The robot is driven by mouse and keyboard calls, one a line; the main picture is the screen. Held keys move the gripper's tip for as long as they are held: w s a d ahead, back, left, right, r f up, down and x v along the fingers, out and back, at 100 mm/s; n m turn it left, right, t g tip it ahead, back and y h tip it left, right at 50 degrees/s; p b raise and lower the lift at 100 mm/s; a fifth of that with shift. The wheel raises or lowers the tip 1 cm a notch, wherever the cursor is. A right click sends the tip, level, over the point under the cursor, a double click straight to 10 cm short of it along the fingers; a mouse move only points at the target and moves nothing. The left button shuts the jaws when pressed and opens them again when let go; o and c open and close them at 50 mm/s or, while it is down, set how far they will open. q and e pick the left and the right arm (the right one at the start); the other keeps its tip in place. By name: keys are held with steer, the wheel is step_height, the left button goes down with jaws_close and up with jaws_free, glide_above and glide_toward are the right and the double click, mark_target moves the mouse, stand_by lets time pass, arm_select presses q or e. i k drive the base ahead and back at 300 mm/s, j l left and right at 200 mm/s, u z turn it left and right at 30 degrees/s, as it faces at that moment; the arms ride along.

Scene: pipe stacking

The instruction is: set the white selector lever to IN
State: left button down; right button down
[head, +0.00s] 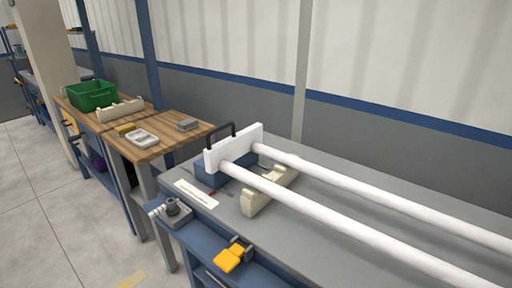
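I cannot make out a white selector lever or an IN mark for certain. A small grey box with a dark round knob (172,207) sits at the near left corner of the grey bench. A flat white strip (196,194) lies behind it on the bench, its markings too small to read. A white block (235,149) with a black handle stands at the left end of two long white pipes (335,217). Neither of my grippers is in view.
The grey bench (345,160) runs to the right under the pipes. A cream cradle (268,192) supports them. A yellow-orange part (229,259) juts from the bench front. A wooden table (168,134) with a green bin (92,95) stands left. Floor at lower left is open.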

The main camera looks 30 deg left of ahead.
mark_target(171, 203)
steer(key=u, duration=1.6)
